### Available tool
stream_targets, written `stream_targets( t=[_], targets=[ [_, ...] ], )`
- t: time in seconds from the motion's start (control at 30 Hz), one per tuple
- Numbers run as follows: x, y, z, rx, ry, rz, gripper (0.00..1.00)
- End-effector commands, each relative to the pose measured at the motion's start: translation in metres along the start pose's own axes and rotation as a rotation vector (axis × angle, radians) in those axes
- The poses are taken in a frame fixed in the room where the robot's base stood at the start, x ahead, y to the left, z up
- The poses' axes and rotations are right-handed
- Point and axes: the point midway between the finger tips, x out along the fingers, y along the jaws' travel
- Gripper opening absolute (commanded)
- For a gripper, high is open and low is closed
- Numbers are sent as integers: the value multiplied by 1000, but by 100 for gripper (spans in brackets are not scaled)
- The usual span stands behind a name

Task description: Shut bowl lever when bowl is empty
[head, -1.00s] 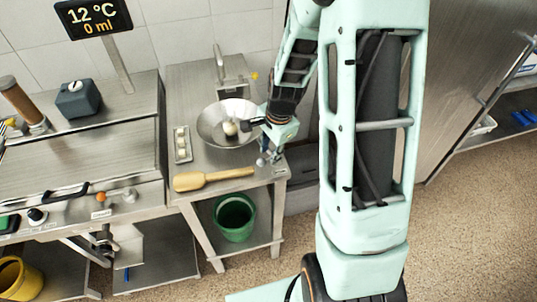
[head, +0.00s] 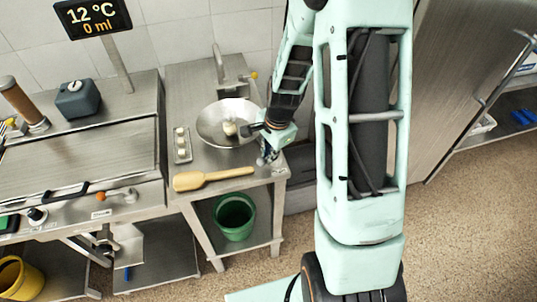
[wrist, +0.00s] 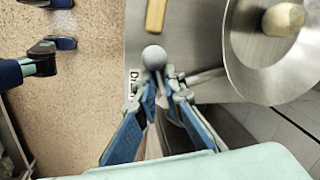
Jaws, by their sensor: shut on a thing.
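The shallow metal bowl (head: 210,124) stands on the steel side table, and its right part also shows in the wrist view (wrist: 240,52). A pale round lump (head: 230,128) lies in the bowl, and it shows in the wrist view too (wrist: 283,19). The bowl lever ends in a grey ball knob (wrist: 154,57), beside a partly covered label on the table edge. My gripper (wrist: 164,84) has its blue fingers closed around the lever just behind the knob. In the head view my gripper (head: 267,152) is at the table's front right corner, and the fingers are small there.
A wooden paddle (head: 212,178) lies along the table's front edge. A small tray (head: 182,158) with pale pieces sits left of the bowl. A tap (head: 220,62) stands behind it. A green bucket (head: 234,218) is on the shelf below. A griddle counter (head: 80,145) is at left.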

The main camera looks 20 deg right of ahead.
Motion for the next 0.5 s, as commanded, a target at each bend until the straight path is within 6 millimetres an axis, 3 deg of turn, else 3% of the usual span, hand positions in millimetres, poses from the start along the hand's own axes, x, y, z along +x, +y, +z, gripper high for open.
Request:
stream_targets(
  t=[0.27, 0.5],
  targets=[
    [0, 0, 4, 0, -5, 4, 0],
    [2, -4, 7, 112, 17, 6, 0]
  ],
)
